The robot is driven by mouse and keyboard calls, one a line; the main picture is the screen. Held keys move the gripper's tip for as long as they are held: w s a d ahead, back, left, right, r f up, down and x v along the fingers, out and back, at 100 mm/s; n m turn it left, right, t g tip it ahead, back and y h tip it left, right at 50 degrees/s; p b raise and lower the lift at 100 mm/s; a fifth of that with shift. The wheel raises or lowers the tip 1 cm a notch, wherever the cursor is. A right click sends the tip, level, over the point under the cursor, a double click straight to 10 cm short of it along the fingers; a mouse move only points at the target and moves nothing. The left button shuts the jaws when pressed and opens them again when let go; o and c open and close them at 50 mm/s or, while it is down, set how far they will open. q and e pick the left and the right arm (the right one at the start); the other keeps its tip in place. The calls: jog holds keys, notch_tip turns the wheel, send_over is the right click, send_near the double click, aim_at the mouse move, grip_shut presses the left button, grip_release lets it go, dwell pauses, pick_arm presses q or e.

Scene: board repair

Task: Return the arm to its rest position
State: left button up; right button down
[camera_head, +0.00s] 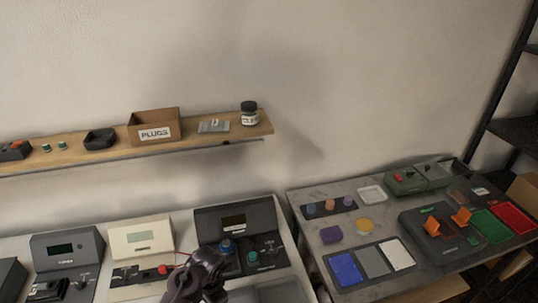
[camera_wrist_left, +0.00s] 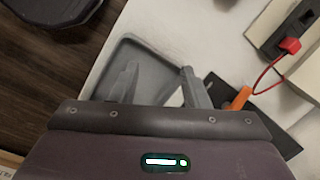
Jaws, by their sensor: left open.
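My left gripper (camera_wrist_left: 158,78) shows in the left wrist view with its two grey fingers apart and nothing between them. Behind the fingers lies a grey shallow tray (camera_wrist_left: 150,52) on a pale bench top. In the head view, a dark purple part of my arm (camera_head: 203,272) stands at the bottom centre, in front of the bench devices; the fingertips cannot be made out there. My right gripper is in neither view.
A cream device (camera_head: 140,240) has a red plug (camera_head: 163,269); a red lead runs to an orange piece (camera_wrist_left: 240,98) beside my left fingers. A dark device (camera_head: 238,222) stands to its right. A shelf (camera_head: 200,139) hangs above. A second table (camera_head: 300,232) holds trays and parts.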

pick_arm(q)
jog(key=s+a+r+n+t+h, duration=0.3)
jog(key=s+r+n, duration=0.4)
jog(key=s+r, duration=0.85)
notch_tip(320, 180, down, 36)
jog(key=s+y+b, duration=0.1)
jog(key=s+b, duration=0.1)
jog(key=b, duration=0.4)
jog(key=s+a+f+g+b, duration=0.1)
jog(key=s+a+f+b, duration=0.2)
jog(key=s+f, duration=1.6)
notch_tip(320, 180, down, 2)
jog(key=shift+f+g+b, duration=0.2)
jog(key=shift+g+b, duration=0.2)
jog(key=shift+b, duration=0.1)
